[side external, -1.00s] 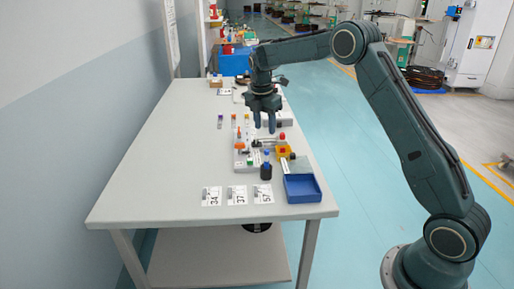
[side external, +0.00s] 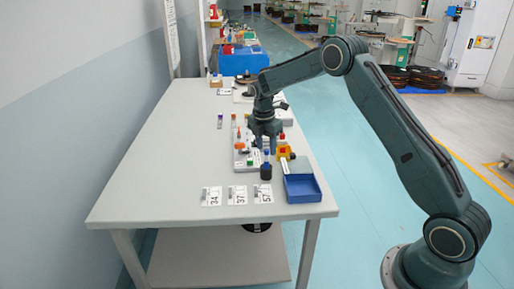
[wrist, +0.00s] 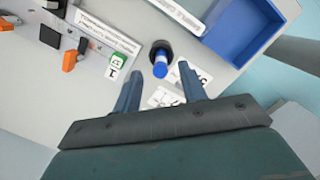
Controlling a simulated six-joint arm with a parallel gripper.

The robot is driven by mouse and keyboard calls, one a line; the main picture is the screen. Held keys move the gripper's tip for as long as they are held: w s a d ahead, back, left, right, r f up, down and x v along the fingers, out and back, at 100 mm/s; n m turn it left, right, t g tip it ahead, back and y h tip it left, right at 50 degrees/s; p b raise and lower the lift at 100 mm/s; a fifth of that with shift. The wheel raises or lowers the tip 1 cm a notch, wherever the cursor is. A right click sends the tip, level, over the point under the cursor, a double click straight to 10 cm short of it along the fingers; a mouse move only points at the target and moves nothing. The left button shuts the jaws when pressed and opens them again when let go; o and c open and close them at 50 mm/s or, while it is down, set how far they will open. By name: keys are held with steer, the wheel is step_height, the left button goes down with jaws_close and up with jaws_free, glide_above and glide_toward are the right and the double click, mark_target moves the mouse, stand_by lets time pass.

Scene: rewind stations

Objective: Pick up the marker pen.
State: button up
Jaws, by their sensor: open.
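A short blue upright piece (wrist: 160,67) stands in a round black base (wrist: 158,49) in the wrist view; it looks like the marker pen in a holder, though I cannot be sure. In the side view the blue top (side external: 266,154) and dark base (side external: 266,172) stand near the table's front right. My gripper (side external: 264,147) is open and empty, pointing down just behind and above it. In the wrist view the blue piece shows between and just beyond my two spread fingertips.
A blue tray (side external: 302,188) stands to the right at the table edge. Number cards (side external: 237,194) lie in front. A grey board with orange, green and red parts (side external: 240,158) is beside and behind. The table's left side (side external: 165,170) is clear.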

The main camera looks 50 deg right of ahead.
mark_target(267, 158)
steer(key=shift+f, duration=0.2)
steer(key=shift+d+f, duration=0.15)
steer(key=shift+f, duration=1.15)
steer(key=shift+d+f, duration=0.15)
steer(key=shift+f, duration=1.15)
jaws_close()
